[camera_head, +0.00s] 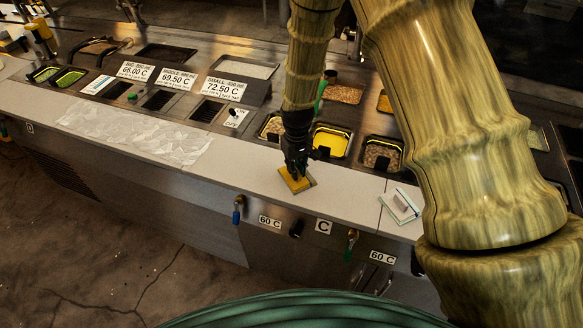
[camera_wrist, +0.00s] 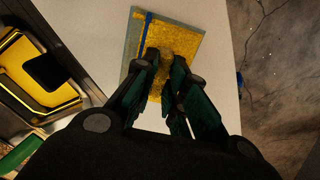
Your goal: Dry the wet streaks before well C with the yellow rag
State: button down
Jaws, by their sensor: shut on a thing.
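A well with yellow contents (camera_head: 331,141) lies just behind the ledge. I cannot make out wet streaks on the counter here.
A crumpled pale sheet (camera_head: 135,133) covers the ledge at left. A small notepad-like item (camera_head: 401,205) lies on the ledge at right. Knobs and valve handles (camera_head: 238,210) stick out from the front panel. The ledge between sheet and rag looks clear.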

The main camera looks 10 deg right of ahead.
jog(key=c, duration=1.7)
grip_release()
jog(key=shift+s+f, duration=0.15)
jog(key=shift+f, duration=0.5)
grip_shut()
jog(key=shift+r+p, duration=1.3)
jog(key=shift+r, duration=1.25)
